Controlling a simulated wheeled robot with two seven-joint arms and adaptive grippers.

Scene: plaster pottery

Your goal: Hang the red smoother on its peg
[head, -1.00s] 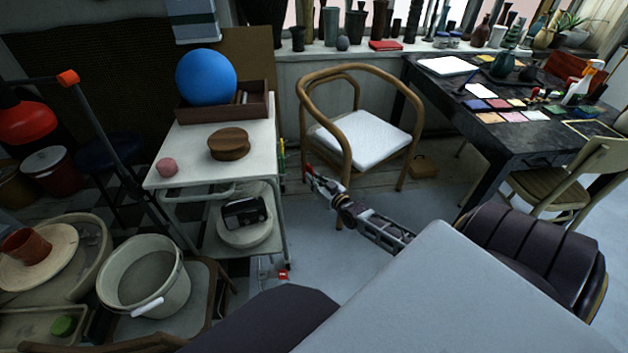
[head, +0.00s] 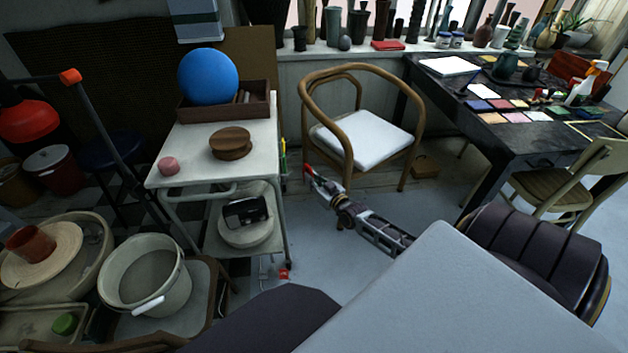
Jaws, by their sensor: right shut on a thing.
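The red smoother (head: 308,169) is a small red piece at the tip of my right gripper (head: 312,176), in front of the wooden armchair. My right gripper is shut on it, in the air just right of the white trolley. Small yellow and green items (head: 283,157) hang on the trolley's right side, close left of the gripper. I cannot make out the smoother's peg at this size. My left gripper is not in view.
The white trolley (head: 190,150) carries a blue ball (head: 208,76) and a round wooden piece (head: 231,143). The wooden armchair (head: 362,130) stands close behind my right gripper. A small red object (head: 284,274) is low by the trolley's foot.

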